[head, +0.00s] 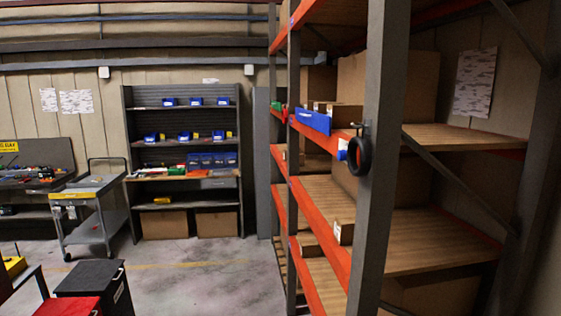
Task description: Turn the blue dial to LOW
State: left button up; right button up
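I cannot make out a blue dial or a LOW mark in the head view. Neither of my grippers is in view.
An orange and grey rack (378,200) with wooden shelves fills the right. A black ring (360,156) hangs at its post. A blue bin (313,121) sits on a shelf. A dark shelf unit (123,110) and a grey cart (90,233) stand behind. The middle floor (190,278) is clear.

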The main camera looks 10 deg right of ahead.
aim_at(341, 153)
jog(key=u, duration=0.25)
jog(key=i, duration=1.2)
jog(key=z, duration=0.45)
